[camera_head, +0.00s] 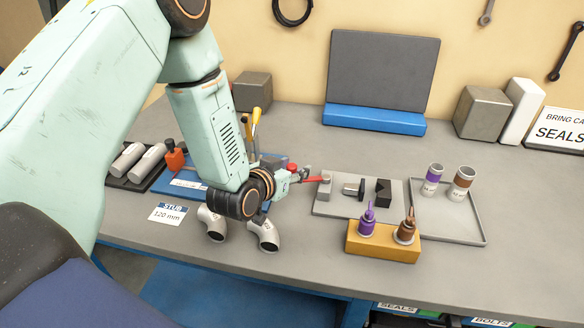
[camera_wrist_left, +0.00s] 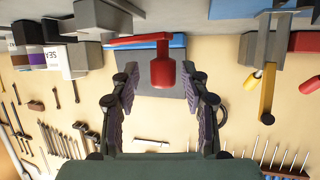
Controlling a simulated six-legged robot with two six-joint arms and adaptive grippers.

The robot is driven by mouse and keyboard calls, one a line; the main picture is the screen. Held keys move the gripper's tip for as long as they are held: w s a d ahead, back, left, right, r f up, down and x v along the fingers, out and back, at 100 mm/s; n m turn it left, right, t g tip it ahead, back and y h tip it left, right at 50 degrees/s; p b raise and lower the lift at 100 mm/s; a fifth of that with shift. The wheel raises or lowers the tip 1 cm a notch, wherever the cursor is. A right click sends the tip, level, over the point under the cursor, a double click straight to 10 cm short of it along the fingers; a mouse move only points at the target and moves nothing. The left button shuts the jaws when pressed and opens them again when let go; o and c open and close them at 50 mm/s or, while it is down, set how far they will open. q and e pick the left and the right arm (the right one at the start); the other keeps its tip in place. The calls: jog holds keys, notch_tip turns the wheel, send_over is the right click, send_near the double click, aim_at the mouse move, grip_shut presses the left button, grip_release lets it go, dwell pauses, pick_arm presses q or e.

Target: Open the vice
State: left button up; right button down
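The vice (camera_head: 324,188) is a small grey block assembly on a light plate in the middle of the bench, with a red handle (camera_head: 314,179) at its left side. A dark notched block (camera_head: 383,191) and a short metal piece (camera_head: 353,189) are on the same plate. My left gripper (camera_head: 299,174) is beside the handle, partly hidden by my wrist. In the left wrist view its fingers (camera_wrist_left: 162,92) are spread apart, with a red knob (camera_wrist_left: 163,70) showing between them; contact cannot be told. My right gripper is out of view.
A yellow-brown block (camera_head: 383,244) with purple and brown nozzled bottles stands in front of the plate. A grey tray (camera_head: 460,224) holds two containers at right. Two bent pipes (camera_head: 263,234) lie below my left wrist. A blue-based panel (camera_head: 375,120) stands behind.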

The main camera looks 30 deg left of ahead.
pick_arm(q)
jog(key=shift+c, duration=0.8)
jog(key=shift+w+a+f, duration=0.3)
jog(key=shift+w+f, duration=0.05)
jog(key=shift+w, duration=0.05)
jog(key=c, duration=0.4)
jog(key=shift+s+d+r, duration=0.15)
jog(key=shift+d+r, duration=0.05)
grip_shut()
jog(key=shift+a, duration=0.1)
